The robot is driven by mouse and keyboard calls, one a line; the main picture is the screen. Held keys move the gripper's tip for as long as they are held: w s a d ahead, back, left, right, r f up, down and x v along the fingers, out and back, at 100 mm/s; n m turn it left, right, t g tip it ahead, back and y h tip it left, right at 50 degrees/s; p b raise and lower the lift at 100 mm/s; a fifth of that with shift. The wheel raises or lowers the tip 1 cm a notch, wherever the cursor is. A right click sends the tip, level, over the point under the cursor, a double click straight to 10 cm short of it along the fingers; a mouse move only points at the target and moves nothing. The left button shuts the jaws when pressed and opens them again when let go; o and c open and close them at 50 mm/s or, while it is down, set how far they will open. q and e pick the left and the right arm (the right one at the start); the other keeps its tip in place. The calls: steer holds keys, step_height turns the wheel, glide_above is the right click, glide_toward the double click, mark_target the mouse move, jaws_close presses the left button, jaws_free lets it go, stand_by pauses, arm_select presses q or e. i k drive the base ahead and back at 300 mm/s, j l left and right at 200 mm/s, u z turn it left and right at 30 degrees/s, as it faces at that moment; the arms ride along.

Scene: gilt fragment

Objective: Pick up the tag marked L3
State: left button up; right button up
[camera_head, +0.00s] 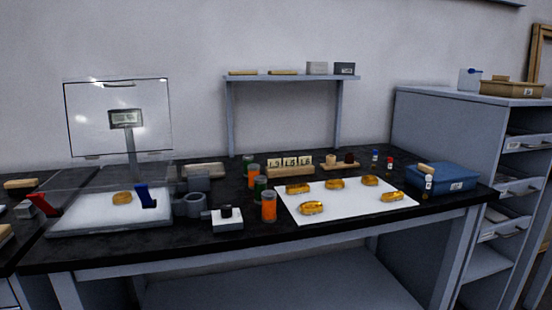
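Three small pale tags stand side by side in a wooden holder (290,172) at the back middle of the black bench. The leftmost tag (274,163) seems to read L3, though the print is small. The middle tag (290,162) seems to read L5 and the right tag (306,161) seems to read L6. I cannot make out either of my grippers or arms in this view. Nothing touches the tags.
Orange-filled jars (268,206) stand in front and left of the holder. A white sheet (345,208) with several gold pieces lies in front of it. A glass-shielded balance (110,215) is left, a blue box (441,177) right. A shelf (290,78) rises behind.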

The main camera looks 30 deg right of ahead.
mark_target(271, 164)
steer(key=k+l+z, duration=0.1)
steer(key=l+z, duration=0.2)
steer(key=l, duration=0.55)
steer(key=l+z, duration=0.35)
steer(key=l, duration=0.45)
